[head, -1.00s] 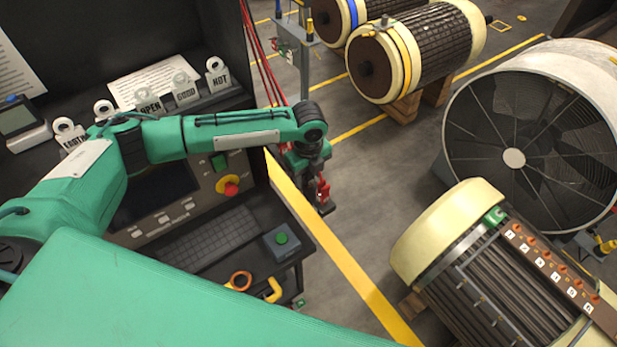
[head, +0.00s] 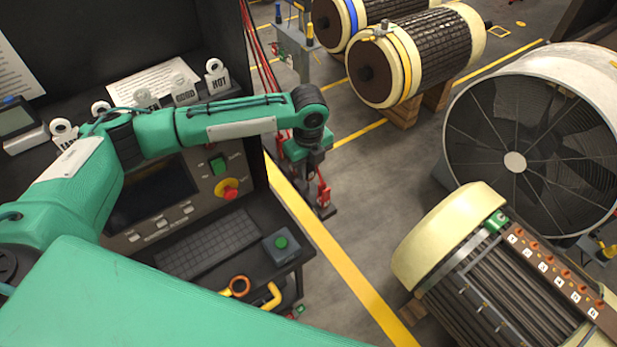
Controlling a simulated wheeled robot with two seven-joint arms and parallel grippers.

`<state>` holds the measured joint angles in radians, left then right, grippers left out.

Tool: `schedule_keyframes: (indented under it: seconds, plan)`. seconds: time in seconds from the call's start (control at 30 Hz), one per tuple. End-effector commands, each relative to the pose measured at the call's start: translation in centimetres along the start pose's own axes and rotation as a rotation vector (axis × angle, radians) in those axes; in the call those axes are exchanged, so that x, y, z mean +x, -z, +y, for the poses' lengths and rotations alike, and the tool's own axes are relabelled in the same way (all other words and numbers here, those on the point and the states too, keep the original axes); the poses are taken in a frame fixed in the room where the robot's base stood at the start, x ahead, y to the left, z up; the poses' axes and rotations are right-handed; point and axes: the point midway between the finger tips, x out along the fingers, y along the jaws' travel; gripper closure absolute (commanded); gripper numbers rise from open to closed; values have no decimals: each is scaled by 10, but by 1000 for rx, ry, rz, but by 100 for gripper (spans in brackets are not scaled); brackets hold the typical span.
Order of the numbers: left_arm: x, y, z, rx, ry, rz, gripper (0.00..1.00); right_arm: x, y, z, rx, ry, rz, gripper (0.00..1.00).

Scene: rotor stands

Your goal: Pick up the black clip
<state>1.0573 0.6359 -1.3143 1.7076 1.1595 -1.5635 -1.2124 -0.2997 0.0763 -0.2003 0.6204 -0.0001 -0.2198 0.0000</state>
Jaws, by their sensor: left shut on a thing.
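My left arm comes in from the left and bends down at the wrist. My left gripper (head: 306,172) is below the wrist, at the far side of the console, over the floor near the red-and-black parts of a stand. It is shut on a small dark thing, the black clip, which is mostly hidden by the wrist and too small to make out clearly. My right gripper is not in view.
A console desk with a keyboard (head: 208,246) and a green button box (head: 281,247) is at the left. Red cables (head: 262,55) hang near the wrist. A rotor (head: 440,237) and a large fan (head: 520,150) stand at the right. Grey floor (head: 375,215) lies between.

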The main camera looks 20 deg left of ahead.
Motion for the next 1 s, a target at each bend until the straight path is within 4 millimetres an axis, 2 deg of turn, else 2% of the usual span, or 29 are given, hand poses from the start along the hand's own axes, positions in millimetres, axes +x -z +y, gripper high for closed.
schedule_keyframes:
  seconds: [0.03, 0.4, 0.6, 0.8, 1.0]
  plan:
    - [-9, 0, -1, 2, 4, -3, 100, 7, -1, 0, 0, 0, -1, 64]
    - [-98, 0, -1, 3, 5, -2, 100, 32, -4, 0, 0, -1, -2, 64]
    - [-136, 0, 0, 1, 2, -2, 100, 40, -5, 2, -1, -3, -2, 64]
    - [-153, 0, 0, 2, 0, -1, 100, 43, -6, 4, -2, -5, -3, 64]
    - [-156, 0, 0, 1, 0, 0, 100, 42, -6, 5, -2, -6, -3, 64]
